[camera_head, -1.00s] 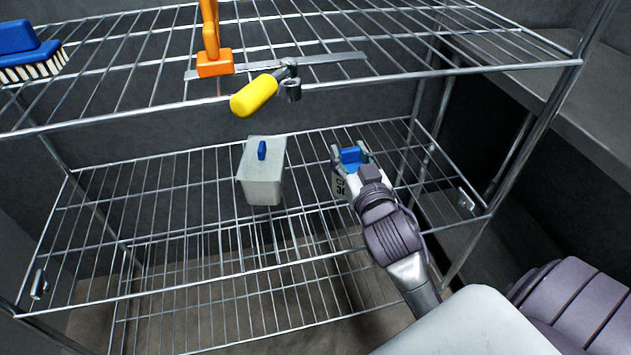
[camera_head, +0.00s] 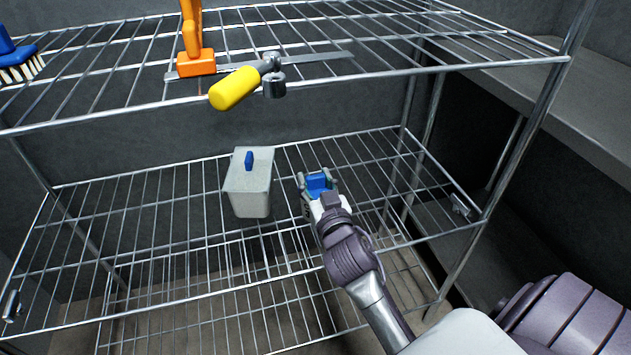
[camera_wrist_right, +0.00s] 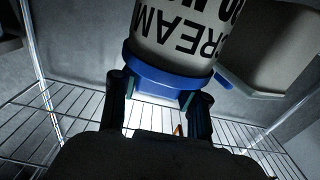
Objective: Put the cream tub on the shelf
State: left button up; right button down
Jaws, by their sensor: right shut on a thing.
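The cream tub (camera_head: 318,181) shows in the head view as a blue lid between the fingers of my right gripper (camera_head: 318,188); most of its body is hidden. The tub (camera_wrist_right: 185,38) fills the top middle of the wrist view, white with dark "CREAM" lettering and a blue lid band. My right gripper (camera_wrist_right: 158,100) is shut on it at the blue lid. The lower wire shelf (camera_head: 120,215) lies below and around the tub in the head view. I cannot tell whether the tub touches the wires. My left gripper is not in view.
A white lidded container (camera_head: 249,190) with a blue handle stands on the lower shelf, just left of the tub. The upper wire shelf (camera_head: 390,50) holds a yellow-handled tool (camera_head: 233,88), an orange tool (camera_head: 195,62) and a blue brush (camera_head: 15,62). The lower shelf's left is clear.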

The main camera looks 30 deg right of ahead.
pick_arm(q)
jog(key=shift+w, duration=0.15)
pick_arm(e)
jog(key=c, duration=0.6)
grip_release()
jog(key=shift+f, duration=0.1)
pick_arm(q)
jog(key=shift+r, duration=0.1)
pick_arm(e)
jog(key=shift+s+a, duration=0.1)
jog(key=shift+s, duration=0.2)
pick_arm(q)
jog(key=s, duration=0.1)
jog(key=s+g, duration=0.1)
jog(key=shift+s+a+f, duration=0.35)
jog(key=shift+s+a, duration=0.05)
pick_arm(e)
jog(key=v, duration=1.1)
jog(key=shift+s, duration=0.15)
jog(key=shift+a, duration=0.1)
